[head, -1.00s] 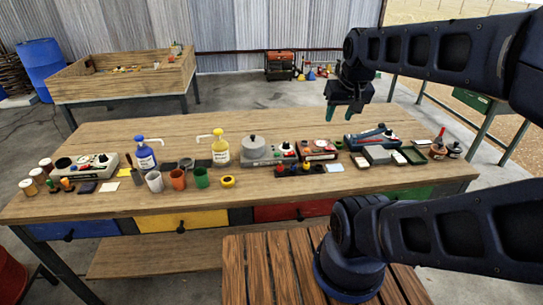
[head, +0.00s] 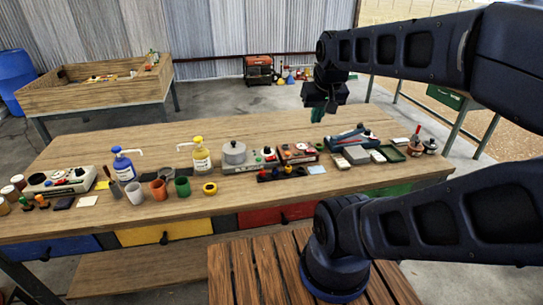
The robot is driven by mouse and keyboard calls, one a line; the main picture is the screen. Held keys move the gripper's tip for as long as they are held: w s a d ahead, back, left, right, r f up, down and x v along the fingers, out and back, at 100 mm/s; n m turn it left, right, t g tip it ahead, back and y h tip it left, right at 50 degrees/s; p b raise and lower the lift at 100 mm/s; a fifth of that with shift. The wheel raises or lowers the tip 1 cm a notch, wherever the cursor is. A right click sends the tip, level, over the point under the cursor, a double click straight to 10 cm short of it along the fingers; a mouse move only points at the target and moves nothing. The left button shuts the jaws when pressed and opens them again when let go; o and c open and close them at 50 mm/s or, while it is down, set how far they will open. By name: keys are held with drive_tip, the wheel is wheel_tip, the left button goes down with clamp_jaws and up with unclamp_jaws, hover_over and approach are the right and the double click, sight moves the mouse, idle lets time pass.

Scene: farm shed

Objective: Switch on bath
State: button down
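A grey unit with a round lidded pot (head: 235,153) stands mid-bench, and its control panel (head: 266,156) has a red and a dark knob or button. It looks like the bath, but no label is readable. Right beside it is a box with a red panel (head: 298,153). A pale control box (head: 58,182) with knobs stands at the bench's left end. Switch positions are too small to tell. My gripper (head: 322,111) hangs above the back right of the bench, apart from the units. Its greenish fingertips overlap in view, so its opening is unclear.
On the wooden bench (head: 100,150) stand a blue bottle (head: 123,167), a yellow-capped bottle (head: 201,158), several cups (head: 182,186) and a yellow ring (head: 210,188). A blue tool (head: 350,138) and small trays (head: 391,153) lie at right. The bench's back strip is clear.

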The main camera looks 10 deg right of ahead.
drive_tip(key=w+a+f+m+g, duration=0.1)
drive_tip(key=w+m, duration=0.4)
drive_tip(key=w, duration=0.3)
drive_tip(key=m+g+h, duration=0.2)
drive_tip(key=m+g, duration=0.2)
drive_tip(key=m, duration=0.9)
hover_over(273, 157)
drive_tip(key=a, duration=0.3)
wheel_tip(273, 157, down, 15)
drive_tip(key=shift+r, duration=0.15)
drive_tip(key=d+f, duration=0.1)
drive_tip(key=f, duration=0.8)
drive_tip(key=d+f, duration=0.1)
drive_tip(key=f, duration=0.3)
drive_tip(key=shift+d+f, duration=0.3)
drive_tip(key=shift+f, duration=0.05)
